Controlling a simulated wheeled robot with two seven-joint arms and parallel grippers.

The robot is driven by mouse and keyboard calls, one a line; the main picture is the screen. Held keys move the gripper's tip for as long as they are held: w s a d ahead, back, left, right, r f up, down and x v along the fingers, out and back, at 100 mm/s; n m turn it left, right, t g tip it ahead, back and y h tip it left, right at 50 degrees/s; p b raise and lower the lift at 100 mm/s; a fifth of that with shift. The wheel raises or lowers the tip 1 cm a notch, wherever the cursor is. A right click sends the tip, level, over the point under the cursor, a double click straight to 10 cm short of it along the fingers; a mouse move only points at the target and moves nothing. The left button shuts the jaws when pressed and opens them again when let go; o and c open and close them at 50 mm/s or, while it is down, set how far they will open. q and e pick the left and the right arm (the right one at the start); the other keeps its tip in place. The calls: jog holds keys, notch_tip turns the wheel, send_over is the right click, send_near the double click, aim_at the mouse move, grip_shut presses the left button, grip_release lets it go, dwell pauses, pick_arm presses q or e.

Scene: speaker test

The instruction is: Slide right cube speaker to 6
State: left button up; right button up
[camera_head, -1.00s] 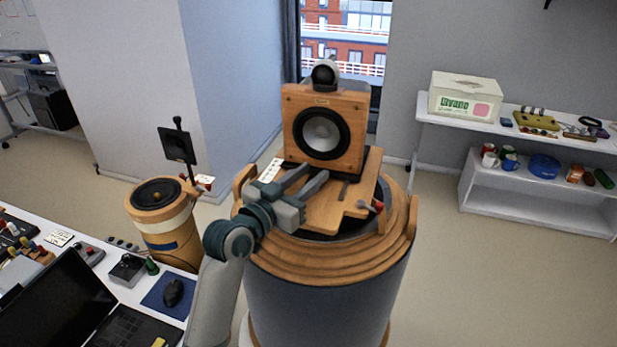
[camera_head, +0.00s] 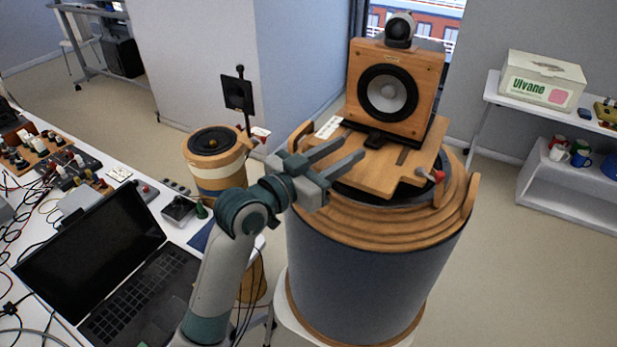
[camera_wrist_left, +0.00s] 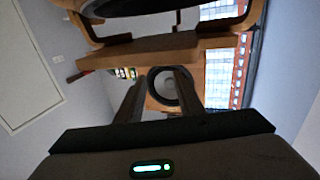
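The cube speaker (camera_head: 388,92), a light wood box with a black-ringed white cone and a small round tweeter on top, stands upright toward the back of a wooden board (camera_head: 376,174). A small pale card with marks (camera_head: 329,127) lies at the board's left; its numbers are too small to read. My left gripper (camera_head: 352,149) is open and empty, in front of the speaker and apart from it. In the left wrist view the speaker (camera_wrist_left: 164,88) shows partly between the two spread fingers. My right gripper is not in view.
The board rests on a large round drum with stepped wooden rings (camera_head: 400,228). A red-tipped knob (camera_head: 437,176) is at its right. A smaller drum (camera_head: 216,170) with a black panel on a stalk (camera_head: 238,93) stands left. A laptop (camera_head: 95,255) and electronics crowd the left desk.

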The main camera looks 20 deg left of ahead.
pick_arm(q)
jog(key=b+v, duration=0.2)
jog(key=v, duration=0.7)
jog(key=shift+s+f, duration=0.1)
jog(key=shift+f, duration=0.05)
